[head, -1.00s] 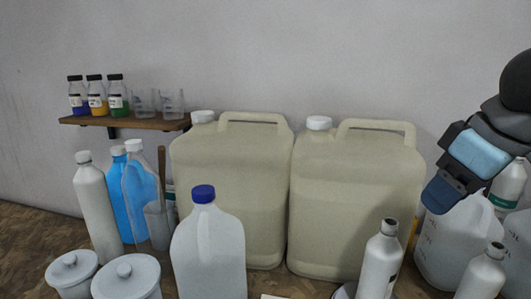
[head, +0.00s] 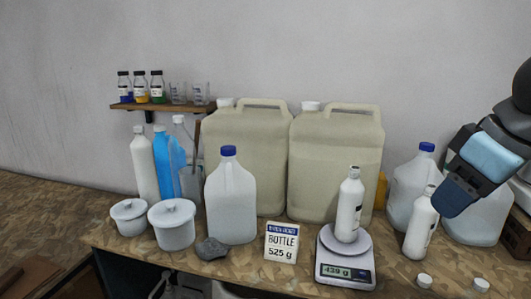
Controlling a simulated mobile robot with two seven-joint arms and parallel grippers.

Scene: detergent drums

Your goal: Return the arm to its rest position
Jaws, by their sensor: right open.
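My right arm comes in from the right edge in the head view. Its dark gripper (head: 452,203), with a light blue panel behind it, points down and left. It hangs in front of the large jugs at the right, near a small white bottle (head: 418,228). The jaws are open and I see nothing held between them. Whether the gripper touches the bottle is hard to tell. My left gripper is not in view.
A white bottle (head: 349,205) stands on a scale (head: 345,275) reading about 439 g. A card (head: 281,242) reads "BOTTLE 525 g". A jug (head: 230,200), stone (head: 212,249), lidded pots (head: 172,224) and beige drums (head: 335,160) crowd the table.

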